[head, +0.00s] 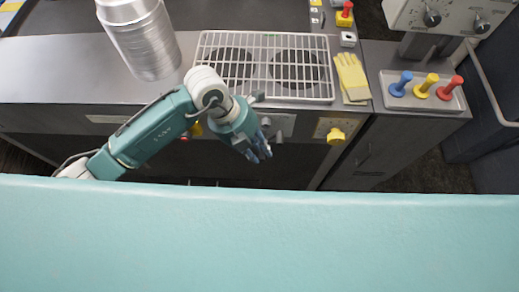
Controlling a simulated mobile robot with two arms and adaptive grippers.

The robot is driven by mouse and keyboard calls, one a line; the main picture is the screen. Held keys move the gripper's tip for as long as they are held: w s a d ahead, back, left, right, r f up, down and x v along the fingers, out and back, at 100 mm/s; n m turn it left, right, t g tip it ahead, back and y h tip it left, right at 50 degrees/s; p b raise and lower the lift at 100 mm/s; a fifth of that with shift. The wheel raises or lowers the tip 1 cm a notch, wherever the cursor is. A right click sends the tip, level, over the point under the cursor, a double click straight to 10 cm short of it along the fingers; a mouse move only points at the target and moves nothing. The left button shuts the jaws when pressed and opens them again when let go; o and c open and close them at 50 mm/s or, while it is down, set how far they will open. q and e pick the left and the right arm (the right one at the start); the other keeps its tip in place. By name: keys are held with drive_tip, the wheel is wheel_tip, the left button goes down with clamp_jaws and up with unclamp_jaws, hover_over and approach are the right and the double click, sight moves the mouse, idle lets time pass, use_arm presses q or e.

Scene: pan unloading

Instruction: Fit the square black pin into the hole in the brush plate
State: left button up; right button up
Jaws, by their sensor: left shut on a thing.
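My left gripper (259,151) hangs in front of the counter's front edge, below the wire rack, with its fingers pointing down and to the right. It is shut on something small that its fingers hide. I cannot make out a square black pin. A pale grey plate (285,121) with small grey knobs is on the counter front just right of the gripper. A beige plate (321,128) with a yellow knob (336,136) is further right. I cannot tell which of these, if any, is the brush plate, and no hole shows clearly. My right gripper is out of view.
A wire rack (265,39) lies over two dark round burners. Stacked metal pans (142,38) stand left of it. Yellow gloves (352,77) and a tray (459,101) with blue, yellow and red pegs are at right. The counter's left part (50,70) is clear.

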use_arm(q)
drive_tip(key=shift+s+d+f+n, duration=0.1)
drive_tip(key=shift+s+f+n, duration=0.2)
drive_tip(key=shift+n, duration=0.2)
drive_tip(key=shift+w+f+t, duration=0.15)
drive_tip(key=shift+w+t, duration=0.05)
drive_tip(key=shift+t, duration=0.1)
drive_tip(key=w+b, duration=0.1)
drive_tip(key=w, duration=0.3)
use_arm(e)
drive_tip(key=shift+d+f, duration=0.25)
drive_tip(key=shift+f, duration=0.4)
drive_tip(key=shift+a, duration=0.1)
use_arm(q)
drive_tip(key=shift+w, duration=0.15)
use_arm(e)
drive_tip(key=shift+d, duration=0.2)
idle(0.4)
use_arm(q)
drive_tip(key=shift+w+b, duration=0.75)
drive_tip(key=shift+w, duration=0.4)
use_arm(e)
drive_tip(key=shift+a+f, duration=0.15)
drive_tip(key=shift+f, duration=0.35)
use_arm(q)
drive_tip(key=shift+w, duration=0.3)
drive_tip(key=shift+c, duration=0.2)
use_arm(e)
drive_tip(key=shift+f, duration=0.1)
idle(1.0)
